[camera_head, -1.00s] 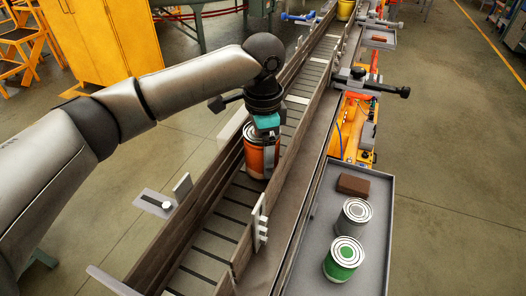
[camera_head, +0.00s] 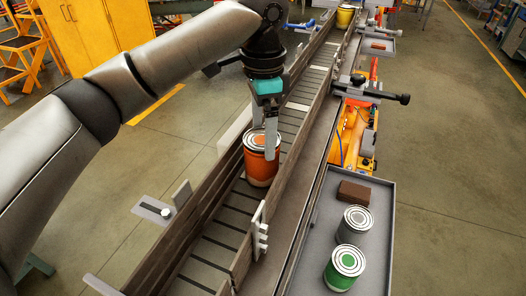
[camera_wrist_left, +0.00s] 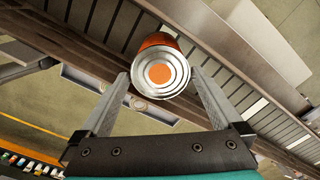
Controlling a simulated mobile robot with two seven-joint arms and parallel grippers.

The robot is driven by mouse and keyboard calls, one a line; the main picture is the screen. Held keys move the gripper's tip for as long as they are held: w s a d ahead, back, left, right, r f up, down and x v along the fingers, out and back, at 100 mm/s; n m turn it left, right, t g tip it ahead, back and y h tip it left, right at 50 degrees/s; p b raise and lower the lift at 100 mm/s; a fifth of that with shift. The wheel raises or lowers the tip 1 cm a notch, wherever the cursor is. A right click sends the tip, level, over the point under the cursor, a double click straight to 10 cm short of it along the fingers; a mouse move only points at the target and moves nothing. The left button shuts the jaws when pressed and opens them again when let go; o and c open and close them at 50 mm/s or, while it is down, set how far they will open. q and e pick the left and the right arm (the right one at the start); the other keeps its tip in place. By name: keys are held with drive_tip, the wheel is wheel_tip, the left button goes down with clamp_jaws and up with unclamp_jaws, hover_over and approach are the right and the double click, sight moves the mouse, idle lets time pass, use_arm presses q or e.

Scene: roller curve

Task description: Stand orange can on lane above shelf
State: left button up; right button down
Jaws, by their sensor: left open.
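The orange can (camera_head: 260,167) stands upright on the slatted conveyor lane (camera_head: 216,236), between the lane's side walls. It has a silver lid with an orange disc, which also shows in the left wrist view (camera_wrist_left: 160,75). My left gripper (camera_head: 271,143) is above the can, with its fingers pointing down near the lid. In the left wrist view the open fingers (camera_wrist_left: 160,80) stand on either side of the can, apart from it. My right gripper is not in view.
A grey shelf tray (camera_head: 374,214) beside the lane holds a grey can (camera_head: 354,224), a green can (camera_head: 345,266) and a brown block (camera_head: 354,192). A yellow can (camera_head: 345,16) stands far up the lane. Wooden side walls (camera_head: 296,143) edge the lane.

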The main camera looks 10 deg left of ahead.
use_arm(q)
wheel_tip(320, 180, up, 4)
drive_tip(key=shift+r, duration=0.15)
idle(0.6)
